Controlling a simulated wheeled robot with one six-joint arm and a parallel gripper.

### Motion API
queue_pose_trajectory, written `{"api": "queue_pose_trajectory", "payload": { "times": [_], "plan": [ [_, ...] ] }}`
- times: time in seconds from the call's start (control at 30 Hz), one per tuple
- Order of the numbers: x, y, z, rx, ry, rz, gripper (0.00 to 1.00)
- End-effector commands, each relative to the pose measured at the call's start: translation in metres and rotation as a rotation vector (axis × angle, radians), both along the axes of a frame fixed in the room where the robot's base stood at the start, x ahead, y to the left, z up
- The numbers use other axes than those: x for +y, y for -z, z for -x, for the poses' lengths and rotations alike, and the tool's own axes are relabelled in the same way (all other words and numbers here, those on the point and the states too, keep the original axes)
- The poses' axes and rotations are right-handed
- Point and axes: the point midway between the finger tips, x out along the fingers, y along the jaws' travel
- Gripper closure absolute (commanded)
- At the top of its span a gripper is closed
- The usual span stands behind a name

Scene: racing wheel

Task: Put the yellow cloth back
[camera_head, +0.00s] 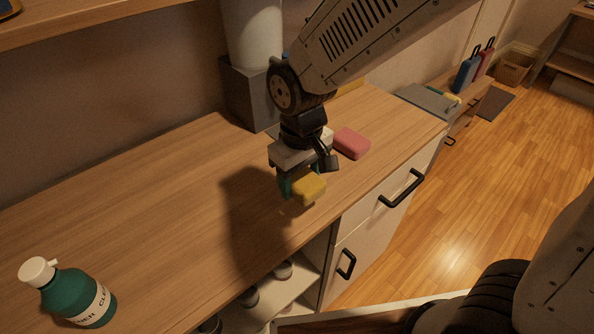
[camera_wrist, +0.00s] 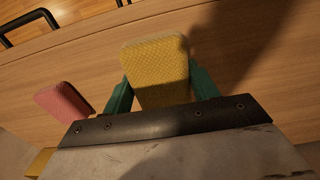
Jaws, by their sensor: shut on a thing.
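The yellow cloth (camera_head: 309,189) is a small folded block in my gripper (camera_head: 298,190), above the wooden counter. In the wrist view the yellow cloth (camera_wrist: 156,70) sits between the two green fingers of my gripper (camera_wrist: 160,92), which touch its sides. A pink cloth (camera_head: 351,143) of similar shape lies on the counter behind and to the right of the gripper; it also shows at the left of the wrist view (camera_wrist: 62,102). Another yellow piece (camera_head: 350,86) shows partly behind my arm, and its edge is at the lower left of the wrist view (camera_wrist: 40,160).
A green cleaner bottle (camera_head: 75,294) with a white cap is at the counter's front left. A grey box with a pale cylinder (camera_head: 253,35) stands against the wall. The wooden counter (camera_head: 140,190) is clear between them. Black drawer handles (camera_head: 402,188) stick out from the front.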

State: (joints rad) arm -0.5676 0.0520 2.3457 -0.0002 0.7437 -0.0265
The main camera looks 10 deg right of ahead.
Motion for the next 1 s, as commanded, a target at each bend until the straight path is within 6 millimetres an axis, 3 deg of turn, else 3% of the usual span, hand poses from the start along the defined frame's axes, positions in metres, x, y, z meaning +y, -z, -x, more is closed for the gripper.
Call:
{"api": "queue_pose_trajectory", "payload": {
  "times": [0.1, 0.3, 0.47, 0.67, 1.0],
  "plan": [
    [0.0, 0.004, -0.03, 0.001, 0.004, 0.001, 0.63],
    [0.001, 0.005, -0.055, 0.001, 0.002, 0.001, 0.63],
    [0.001, 0.014, -0.057, 0.002, 0.0, 0.002, 0.63],
    [0.001, 0.04, -0.057, 0.002, 0.0, 0.002, 0.63],
    [0.001, 0.043, -0.057, 0.001, 0.0, 0.001, 0.63]
  ]
}}
